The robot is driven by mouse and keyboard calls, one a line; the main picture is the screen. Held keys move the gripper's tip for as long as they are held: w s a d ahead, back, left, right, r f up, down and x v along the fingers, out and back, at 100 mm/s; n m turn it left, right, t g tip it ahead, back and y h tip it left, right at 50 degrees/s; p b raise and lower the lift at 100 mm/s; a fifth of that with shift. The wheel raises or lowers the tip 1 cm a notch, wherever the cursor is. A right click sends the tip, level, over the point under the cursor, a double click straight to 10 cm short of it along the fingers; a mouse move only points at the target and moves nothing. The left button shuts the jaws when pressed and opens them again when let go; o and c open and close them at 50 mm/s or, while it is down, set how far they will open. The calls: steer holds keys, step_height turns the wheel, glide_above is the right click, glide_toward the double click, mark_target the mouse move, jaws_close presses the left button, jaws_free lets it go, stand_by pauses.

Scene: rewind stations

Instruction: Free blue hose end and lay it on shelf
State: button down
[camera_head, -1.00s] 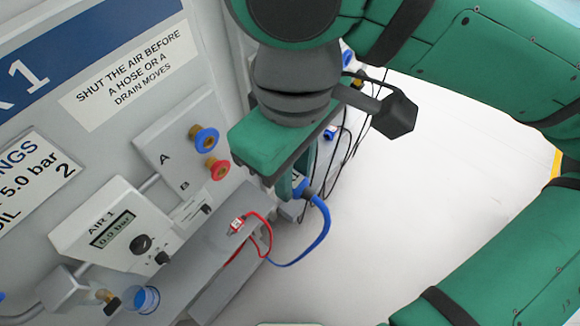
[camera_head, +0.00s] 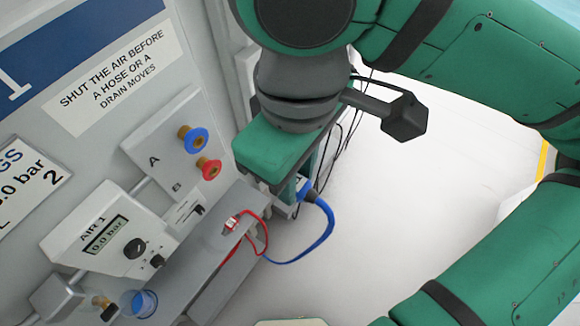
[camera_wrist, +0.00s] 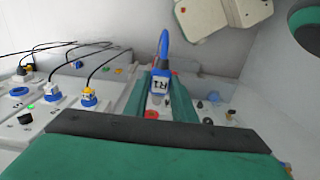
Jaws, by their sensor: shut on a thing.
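My gripper (camera_head: 298,186) is shut on the blue hose end (camera_wrist: 160,84), which carries an "R1" label in the wrist view, between my two green fingers. In the head view the blue hose (camera_head: 326,232) hangs from my gripper and loops down and left behind the grey shelf (camera_head: 208,262). The held end is off the ports, in the air to the right of the shelf. A red hose end (camera_head: 232,223) with a white tag lies on the shelf. Blue port A (camera_head: 196,139) and red port B (camera_head: 209,168) show no hose on them.
The AIR 1 box (camera_head: 108,232) reads 0.0 bar. Thin black cables (camera_head: 335,150) run behind my gripper. The wrist view shows several blue and yellow connectors (camera_wrist: 88,97) at left. Bare shelf surrounds the red end.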

steer(key=shift+s+d, duration=0.75)
steer(key=shift+d, duration=0.2)
steer(key=shift+s+d, duration=0.75)
steer(key=shift+d, duration=0.15)
